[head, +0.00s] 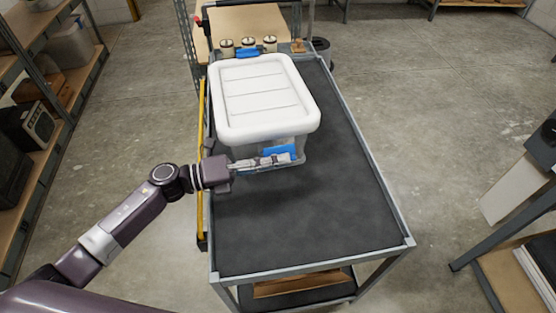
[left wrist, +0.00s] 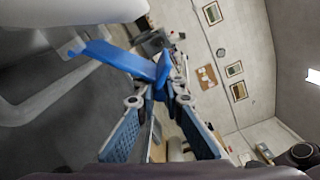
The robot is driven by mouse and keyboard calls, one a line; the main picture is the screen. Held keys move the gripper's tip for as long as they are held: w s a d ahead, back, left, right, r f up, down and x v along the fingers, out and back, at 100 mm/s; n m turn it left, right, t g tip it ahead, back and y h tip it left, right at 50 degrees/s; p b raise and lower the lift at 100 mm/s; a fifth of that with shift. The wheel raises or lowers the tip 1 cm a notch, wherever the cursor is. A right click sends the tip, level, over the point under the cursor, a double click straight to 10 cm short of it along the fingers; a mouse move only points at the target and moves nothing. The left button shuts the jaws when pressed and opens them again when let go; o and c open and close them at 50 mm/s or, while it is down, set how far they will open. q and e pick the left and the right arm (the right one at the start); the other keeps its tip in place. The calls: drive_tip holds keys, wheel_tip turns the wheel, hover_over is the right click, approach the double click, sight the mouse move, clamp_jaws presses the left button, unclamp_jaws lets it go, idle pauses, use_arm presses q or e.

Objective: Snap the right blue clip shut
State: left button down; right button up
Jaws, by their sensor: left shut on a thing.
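A clear box (head: 245,150) with a white lid (head: 262,92) stands on the cart. A blue clip (head: 281,151) is on its near side, and another blue clip (head: 247,53) shows at the far side. My left gripper (head: 288,159) is at the near clip, its fingers lying across the box's near side. In the left wrist view the blue clip (left wrist: 112,60) reaches from the box side to between my fingertips (left wrist: 157,97), which are shut on it. The clip stands away from the box wall there. The fingers hide part of it. My right gripper is out of view.
The dark cart top (head: 310,215) is clear in front of the box. Several small jars (head: 248,43) stand behind it. A yellow bar (head: 201,190) runs along the cart's left edge. Shelving (head: 50,130) stands at the left and a bench (head: 520,215) at the right.

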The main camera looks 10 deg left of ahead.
use_arm(q)
drive_tip(key=c, duration=2)
unclamp_jaws()
drive_tip(key=shift+w+a, duration=0.1)
drive_tip(key=shift+w, duration=0.05)
drive_tip(key=v, duration=1.2)
drive_tip(key=shift+f, duration=0.1)
